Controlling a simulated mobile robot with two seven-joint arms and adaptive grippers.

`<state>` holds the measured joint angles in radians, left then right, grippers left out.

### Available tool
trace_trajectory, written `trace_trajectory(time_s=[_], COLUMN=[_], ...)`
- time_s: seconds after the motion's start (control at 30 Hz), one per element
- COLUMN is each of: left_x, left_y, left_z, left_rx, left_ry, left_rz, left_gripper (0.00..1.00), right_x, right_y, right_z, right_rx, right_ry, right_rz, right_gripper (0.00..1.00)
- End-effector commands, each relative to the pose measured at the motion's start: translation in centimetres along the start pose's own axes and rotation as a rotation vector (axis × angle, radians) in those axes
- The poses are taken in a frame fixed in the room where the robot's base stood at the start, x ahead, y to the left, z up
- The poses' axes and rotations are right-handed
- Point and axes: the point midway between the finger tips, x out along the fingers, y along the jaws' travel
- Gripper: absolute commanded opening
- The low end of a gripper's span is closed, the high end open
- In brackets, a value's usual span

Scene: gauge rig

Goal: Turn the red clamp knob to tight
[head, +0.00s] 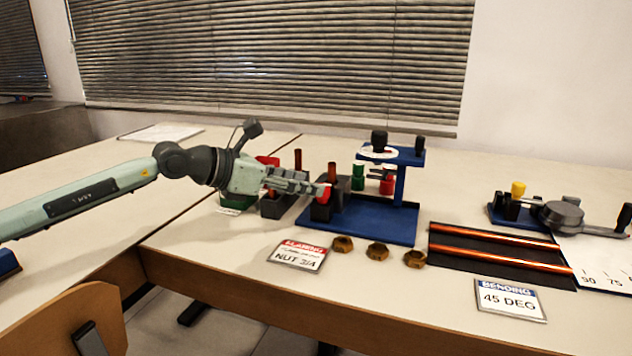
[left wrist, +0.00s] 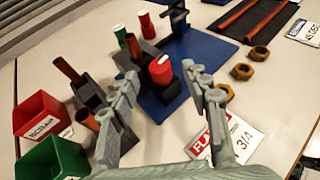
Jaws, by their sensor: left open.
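The red clamp knob (head: 323,194) sits on the front of a dark clamp block at the left end of the blue base (head: 375,222). In the left wrist view the knob (left wrist: 160,68) shows as a red cylinder with a pale top. My left gripper (head: 318,188) reaches in from the left, its fingertips beside the knob. In the left wrist view its open fingers (left wrist: 163,78) stand on either side of the knob, with gaps between them and it. A copper tube (head: 332,173) stands upright in the clamp block. My right gripper is not in view.
A blue stand holds a dial (head: 378,153), with green and red cylinders (head: 387,185) near it. Several brass nuts (head: 378,251) and a flaring sign (head: 299,256) lie in front. Copper tubes (head: 500,241) lie on a black mat at right. Red and green bins (left wrist: 52,160) stand nearby.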

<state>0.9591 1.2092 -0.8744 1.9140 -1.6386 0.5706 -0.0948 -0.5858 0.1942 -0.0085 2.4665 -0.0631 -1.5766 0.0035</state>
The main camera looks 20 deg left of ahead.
Motion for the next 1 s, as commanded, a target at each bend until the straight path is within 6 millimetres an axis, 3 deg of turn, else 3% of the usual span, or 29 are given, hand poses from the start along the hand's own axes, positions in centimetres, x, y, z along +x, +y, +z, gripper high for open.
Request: trace_trajectory(time_s=[0.23,0.57,0.97,1.0], left_x=[3.1,3.7,3.7,3.6], left_y=[-0.1,0.0,0.0,0.0], left_z=[0.1,0.0,0.0,0.0], left_rx=[-0.001,-0.001,-0.001,-0.001], left_ry=[-0.001,0.0,0.0,0.0], left_rz=[-0.001,0.0,0.0,0.0], left_gripper=[0.47,0.47,0.0,0.0], right_x=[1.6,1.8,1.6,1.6], right_y=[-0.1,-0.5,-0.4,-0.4], right_z=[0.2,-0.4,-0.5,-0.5], right_rx=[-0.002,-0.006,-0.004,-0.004], right_ry=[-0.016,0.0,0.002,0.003], right_rz=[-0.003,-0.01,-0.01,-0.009], right_gripper=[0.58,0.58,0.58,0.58])
